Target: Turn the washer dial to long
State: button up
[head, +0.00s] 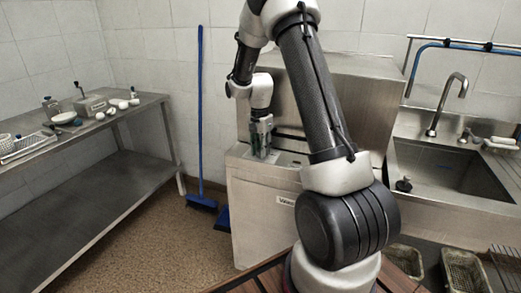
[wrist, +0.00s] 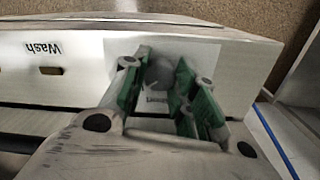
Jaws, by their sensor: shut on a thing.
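The washer (head: 262,215) is a pale metal cabinet with a raised back part, standing near the middle of the head view. In the wrist view its dial (wrist: 158,73) is a round grey knob on a light panel (wrist: 205,58). A small label (wrist: 157,99) beside the dial is too blurred to read. My gripper (wrist: 162,66) points at the panel, with its green fingers on either side of the dial and shut on it. In the head view my gripper (head: 262,136) is on the washer's top; the dial is hidden there. I cannot tell the dial's setting.
An upside-down "Wash" label (wrist: 44,49) is on the washer in the wrist view. A metal table (head: 120,118) with small items stands left. A blue broom (head: 200,110) leans on the wall. A sink (head: 455,170) with a tap is right; baskets (head: 464,270) are below.

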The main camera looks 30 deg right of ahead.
jog(key=shift+m, duration=0.6)
jog(key=o, duration=1.1)
jog(key=shift+c, duration=0.2)
notch_tip(320, 180, up, 12)
jog(key=shift+w, duration=0.15)
